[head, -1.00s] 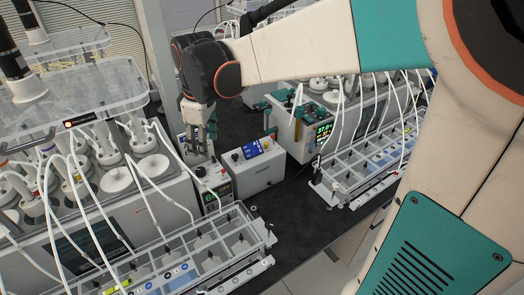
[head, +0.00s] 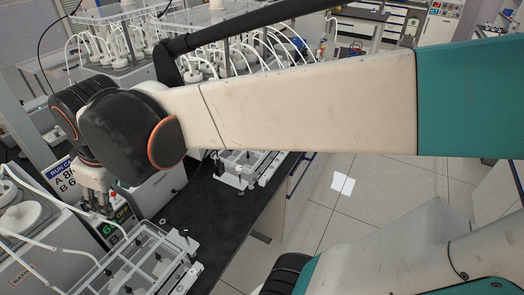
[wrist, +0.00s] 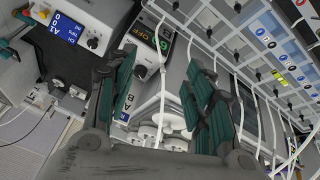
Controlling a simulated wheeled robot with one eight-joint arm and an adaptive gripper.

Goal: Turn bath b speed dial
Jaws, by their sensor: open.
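My gripper (head: 98,207) points down over the small control unit at the left of the bench in the head view. In the wrist view its two dark green-padded fingers (wrist: 162,62) are open, with nothing held between them. The unit's dark display (wrist: 157,36), with green digits and OFF, shows beyond the fingertips. It also shows just right of the gripper in the head view (head: 112,229). Contact with the unit cannot be made out.
A white box with a blue display (wrist: 78,22) and a knob stands beside the unit. A clear tube rack (head: 142,262) stands close in front, and white tubes hang near the fingers. The black bench top (head: 222,212) is bare to the right.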

